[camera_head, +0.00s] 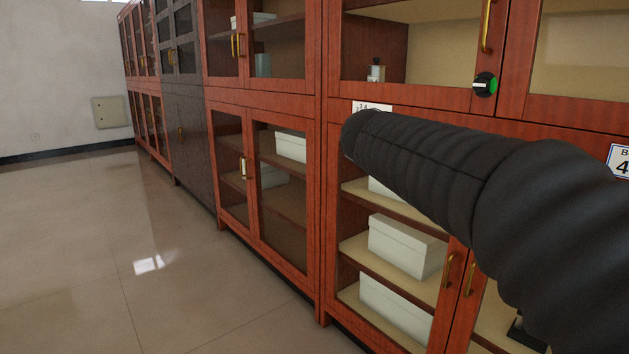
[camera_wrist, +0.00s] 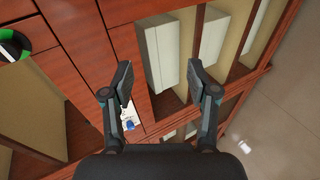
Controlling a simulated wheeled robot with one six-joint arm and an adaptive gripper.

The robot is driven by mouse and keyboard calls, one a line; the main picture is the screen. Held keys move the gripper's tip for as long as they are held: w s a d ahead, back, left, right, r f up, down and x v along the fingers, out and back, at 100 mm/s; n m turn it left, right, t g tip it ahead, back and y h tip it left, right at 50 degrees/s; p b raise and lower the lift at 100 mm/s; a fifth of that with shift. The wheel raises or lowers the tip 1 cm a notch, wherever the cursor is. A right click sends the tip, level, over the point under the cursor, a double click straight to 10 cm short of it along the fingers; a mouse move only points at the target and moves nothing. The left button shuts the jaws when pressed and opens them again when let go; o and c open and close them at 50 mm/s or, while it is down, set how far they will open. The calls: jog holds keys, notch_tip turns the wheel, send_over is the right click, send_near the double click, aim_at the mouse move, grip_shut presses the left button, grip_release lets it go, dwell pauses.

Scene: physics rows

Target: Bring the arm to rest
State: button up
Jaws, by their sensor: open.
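My arm, in a ribbed black cover, reaches across the right half of the head view in front of a red-brown wooden cabinet (camera_head: 323,200). My gripper (camera_wrist: 160,80) shows in the wrist view with its two dark fingers spread apart. Nothing is between the fingers. The gripper itself cannot be made out in the head view. The wrist view is turned, with the cabinet front and its shelves behind the fingers. The gap between the fingertips and the cabinet cannot be told exactly.
White boxes (camera_head: 404,246) stand on shelves behind the cabinet's lower door. A black and green knob (camera_head: 485,84) and brass handles (camera_head: 447,271) stick out from the front. A dark grey cabinet (camera_head: 186,130) stands farther left. The tiled floor (camera_head: 110,250) at left is clear.

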jog(key=s+a+f+m+g+y, duration=0.1)
jog(key=s+a+f+m+y, duration=0.1)
jog(key=s+f, duration=0.5)
jog(key=s+a+f+m+g+y, duration=0.1)
jog(key=s+a+f+m+y, duration=0.1)
jog(key=s+f, duration=0.6)
jog(key=s+a+f+m+g+y, duration=0.1)
jog(key=s+f+m+y, duration=0.3)
jog(key=s+f, duration=0.4)
jog(key=s+a+y, duration=0.1)
jog(key=s, duration=0.5)
jog(key=shift+a, duration=0.15)
